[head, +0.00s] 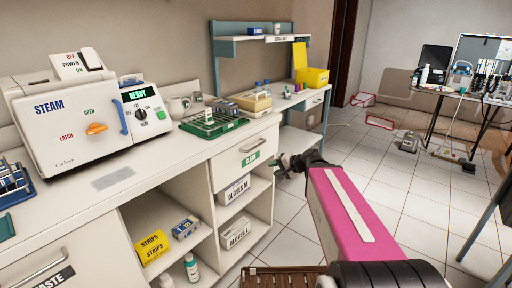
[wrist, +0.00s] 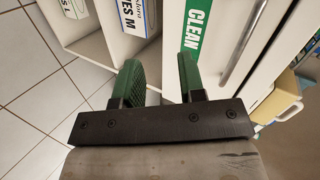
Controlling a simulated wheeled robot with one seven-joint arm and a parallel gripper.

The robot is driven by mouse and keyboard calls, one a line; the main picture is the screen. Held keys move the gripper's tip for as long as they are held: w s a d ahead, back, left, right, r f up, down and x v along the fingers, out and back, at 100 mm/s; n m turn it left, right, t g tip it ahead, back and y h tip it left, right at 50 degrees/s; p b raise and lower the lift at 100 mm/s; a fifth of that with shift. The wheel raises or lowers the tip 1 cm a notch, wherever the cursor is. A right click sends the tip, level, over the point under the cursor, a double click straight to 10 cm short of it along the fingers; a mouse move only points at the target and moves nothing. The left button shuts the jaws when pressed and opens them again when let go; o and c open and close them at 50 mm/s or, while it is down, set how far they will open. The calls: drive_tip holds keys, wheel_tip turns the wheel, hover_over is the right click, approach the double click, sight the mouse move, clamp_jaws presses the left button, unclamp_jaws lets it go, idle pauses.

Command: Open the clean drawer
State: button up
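The clean drawer (head: 228,166) is in the white cabinet under the counter. Its front looks flush with the cabinet, so it appears shut. It has a green label and a metal bar handle (head: 254,147). My gripper (head: 288,164) is just right of the drawer, in front of the cabinet. In the wrist view my gripper (wrist: 160,78) has its two green fingers apart with nothing between them. The drawer front (wrist: 222,50) with the CLEAN label (wrist: 198,22) is ahead of the fingers. The bar handle (wrist: 243,45) runs to the right of both fingers, not between them.
Open shelves below the drawer hold glove boxes (head: 234,190). A second drawer marked WASTE (head: 50,272) is at lower left. A steam sterilizer (head: 75,120) and a green tray (head: 212,126) stand on the counter. Tiled floor is open to the right of the cabinet.

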sight(257, 146)
wheel_tip(257, 146, up, 8)
drive_tip(key=w+m+t+y, duration=0.2)
drive_tip(key=w+m+t, duration=0.1)
drive_tip(key=x, duration=1)
drive_tip(key=shift+s+a, duration=0.15)
clamp_jaws()
